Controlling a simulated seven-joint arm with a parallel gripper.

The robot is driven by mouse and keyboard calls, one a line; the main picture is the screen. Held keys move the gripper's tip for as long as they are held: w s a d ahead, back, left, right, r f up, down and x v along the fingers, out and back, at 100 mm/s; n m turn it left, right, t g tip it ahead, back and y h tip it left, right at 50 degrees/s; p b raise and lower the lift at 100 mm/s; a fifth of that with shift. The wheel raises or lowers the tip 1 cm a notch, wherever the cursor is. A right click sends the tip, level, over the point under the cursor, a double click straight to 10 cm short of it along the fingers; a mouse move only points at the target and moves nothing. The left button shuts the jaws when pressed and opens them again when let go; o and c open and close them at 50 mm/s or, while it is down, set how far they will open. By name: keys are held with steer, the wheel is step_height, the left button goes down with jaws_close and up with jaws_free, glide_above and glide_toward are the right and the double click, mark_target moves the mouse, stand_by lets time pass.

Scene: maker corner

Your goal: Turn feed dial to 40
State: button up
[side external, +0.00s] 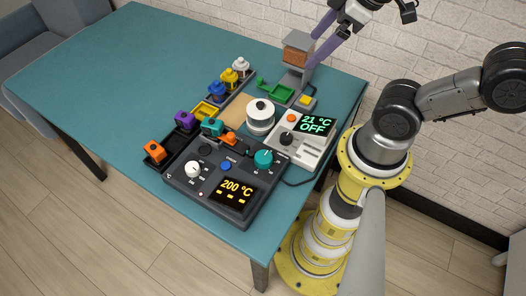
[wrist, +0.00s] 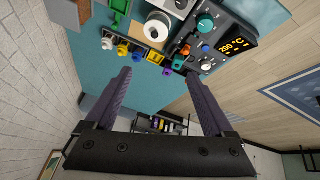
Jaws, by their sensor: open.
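A dark control box (side external: 218,206) stands near the table's front edge, with an orange display reading 200 °C (side external: 236,192). It carries a white dial (side external: 193,169), a teal dial (side external: 264,158) and a blue button (side external: 225,166). In the wrist view the teal dial (wrist: 205,23) and white dial (wrist: 207,65) show at upper right. The dial labels are too small to read, so I cannot tell which is the feed dial. My gripper (side external: 312,50) has purple fingers, open and empty, by the table's back right, away from both dials. Its fingers also show in the wrist view (wrist: 159,76).
A light unit (side external: 310,149) with a dark knob and a green "21 °C OFF" display stands behind the box. A white spool (side external: 260,117), coloured blocks and a grey stand (side external: 291,75) crowd the middle. The table's left part (side external: 110,85) is clear.

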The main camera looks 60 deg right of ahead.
steer(key=w+a+f+n+g, duration=0.2)
steer(key=w+n, duration=0.2)
steer(key=n+g, duration=0.5)
steer(key=n, duration=0.3)
glide_above(263, 156)
step_height(263, 156, down, 12)
step_height(263, 156, down, 13)
steer(key=shift+r, duration=0.1)
steer(key=shift+m, duration=0.3)
steer(key=c, duration=1.4)
